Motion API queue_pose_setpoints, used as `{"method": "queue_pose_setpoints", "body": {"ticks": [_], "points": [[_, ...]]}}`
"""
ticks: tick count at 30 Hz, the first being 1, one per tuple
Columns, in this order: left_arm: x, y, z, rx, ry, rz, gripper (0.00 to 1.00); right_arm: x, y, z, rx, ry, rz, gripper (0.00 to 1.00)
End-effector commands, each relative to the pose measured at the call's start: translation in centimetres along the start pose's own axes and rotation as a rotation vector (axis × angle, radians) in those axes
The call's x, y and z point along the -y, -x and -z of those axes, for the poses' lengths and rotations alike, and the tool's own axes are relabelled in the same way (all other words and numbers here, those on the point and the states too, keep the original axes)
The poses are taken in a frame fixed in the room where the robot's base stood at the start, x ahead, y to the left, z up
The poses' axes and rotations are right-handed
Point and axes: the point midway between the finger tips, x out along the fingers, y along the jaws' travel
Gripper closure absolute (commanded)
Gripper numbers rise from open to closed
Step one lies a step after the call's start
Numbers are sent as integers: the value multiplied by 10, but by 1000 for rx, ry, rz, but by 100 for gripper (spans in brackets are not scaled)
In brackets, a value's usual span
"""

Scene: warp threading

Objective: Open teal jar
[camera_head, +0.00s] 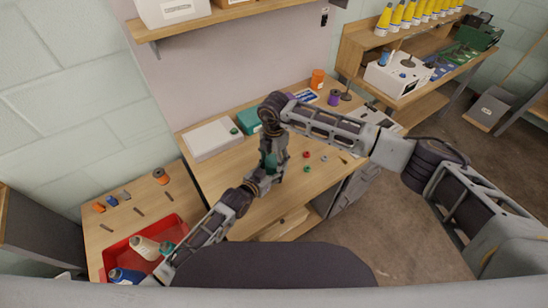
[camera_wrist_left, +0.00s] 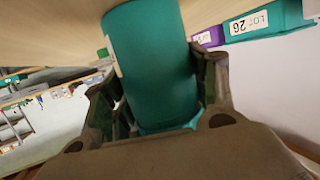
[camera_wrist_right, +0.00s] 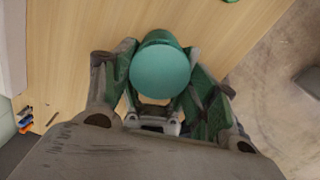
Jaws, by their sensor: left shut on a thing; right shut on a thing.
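The teal jar (camera_head: 269,161) is in the air over the workbench, mostly hidden by my two grippers. In the left wrist view its smooth teal body (camera_wrist_left: 150,62) lies between the fingers of my left gripper (camera_wrist_left: 160,90), which is shut on it. My right gripper (camera_head: 275,148) comes to the jar from above. In the right wrist view it is shut around the round teal top (camera_wrist_right: 160,70), seen from its flat face. I cannot tell whether the lid has turned or sits apart from the body.
The workbench (camera_head: 225,170) carries a white box (camera_head: 211,139), a teal box (camera_head: 248,120), an orange jar (camera_head: 317,79) and small red and green pieces. A red tray (camera_head: 112,252) with bottles and spools is at the lower left. A shelf (camera_head: 215,18) overhangs the bench.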

Motion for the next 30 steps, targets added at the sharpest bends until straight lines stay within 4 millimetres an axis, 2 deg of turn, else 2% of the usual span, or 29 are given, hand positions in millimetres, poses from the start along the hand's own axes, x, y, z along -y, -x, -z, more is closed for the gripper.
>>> {"method": "queue_pose_setpoints", "body": {"ticks": [9, 20, 21, 26, 30], "points": [[0, 0, -1, 1, 0, 0, 100, 0, 0, -1, 1, 230, -1, 70], [0, 0, -1, 1, 0, 0, 100, 0, 0, -1, 1, 262, -1, 70], [0, 0, -1, 1, 0, 0, 100, 0, 0, -1, 1, 261, -1, 40], [0, 0, -1, 1, 0, 0, 100, 0, 0, -1, 1, 261, -1, 20], [0, 0, -1, 1, 0, 0, 100, 0, 0, 0, 1, 261, -1, 20]]}}
